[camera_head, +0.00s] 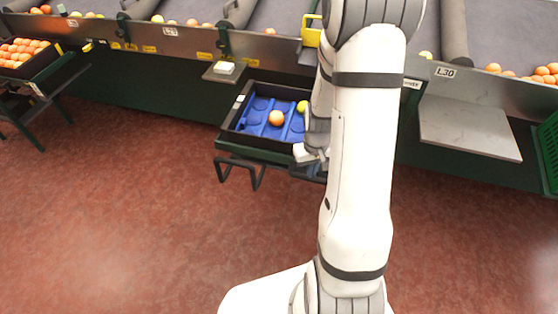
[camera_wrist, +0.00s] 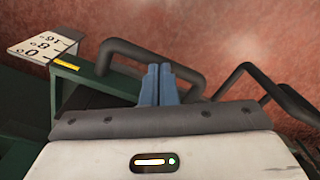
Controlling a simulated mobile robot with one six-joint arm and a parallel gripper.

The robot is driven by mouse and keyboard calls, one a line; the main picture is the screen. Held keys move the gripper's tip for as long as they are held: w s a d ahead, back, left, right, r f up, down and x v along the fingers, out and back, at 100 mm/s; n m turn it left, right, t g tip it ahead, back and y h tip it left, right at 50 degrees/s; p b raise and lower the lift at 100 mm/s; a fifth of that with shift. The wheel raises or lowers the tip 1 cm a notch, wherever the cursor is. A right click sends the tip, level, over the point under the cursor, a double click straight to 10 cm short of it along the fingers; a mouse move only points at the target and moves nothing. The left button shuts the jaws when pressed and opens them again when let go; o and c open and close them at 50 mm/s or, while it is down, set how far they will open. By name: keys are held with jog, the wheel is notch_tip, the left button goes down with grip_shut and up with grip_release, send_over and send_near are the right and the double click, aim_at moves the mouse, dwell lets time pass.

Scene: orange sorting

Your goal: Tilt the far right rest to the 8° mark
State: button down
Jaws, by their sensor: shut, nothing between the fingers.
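The rest under my arm has a green frame (camera_head: 262,155) that bears a black crate with a blue liner (camera_head: 255,112). In the wrist view a white scale plate (camera_wrist: 40,42) marked 0, 8 and 16 stands at the left. A yellow pointer (camera_wrist: 67,66) on a green bar (camera_wrist: 95,82) lies beside it, seemingly nearer the 0 end. A black bar handle (camera_wrist: 130,48) curves past my gripper (camera_wrist: 160,70). My gripper's blue fingers are shut together and empty beside that handle; contact is unclear. My arm hides the rest's right part in the head view.
An orange (camera_head: 276,118) and a yellow-green fruit (camera_head: 302,107) lie in the crate. A grey plate (camera_head: 468,128) juts out at right, with a green crate (camera_head: 550,150) beyond. Another rest with oranges (camera_head: 22,50) stands at far left. The red floor in front is clear.

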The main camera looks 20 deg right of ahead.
jog(key=shift+f+b, duration=1.35)
jog(key=shift+f, duration=0.35)
dwell(1.1)
jog(key=shift+r+p, duration=3.4)
jog(key=shift+r, duration=1.2)
jog(key=s+a+r+t+p, duration=0.1)
jog(key=s+a+r, duration=0.3)
jog(key=r, duration=0.4)
jog(key=s+a+r+p, duration=0.1)
jog(key=s+a+r, duration=0.2)
jog(key=r, duration=0.6)
jog(key=s+a+r+t+p, duration=0.1)
jog(key=s+a+r, duration=0.3)
jog(key=r, duration=0.5)
jog(key=shift+s+a+n+t+p, duration=0.3)
jog(key=shift+s+n+p, duration=0.1)
jog(key=shift+s+p, duration=0.15)
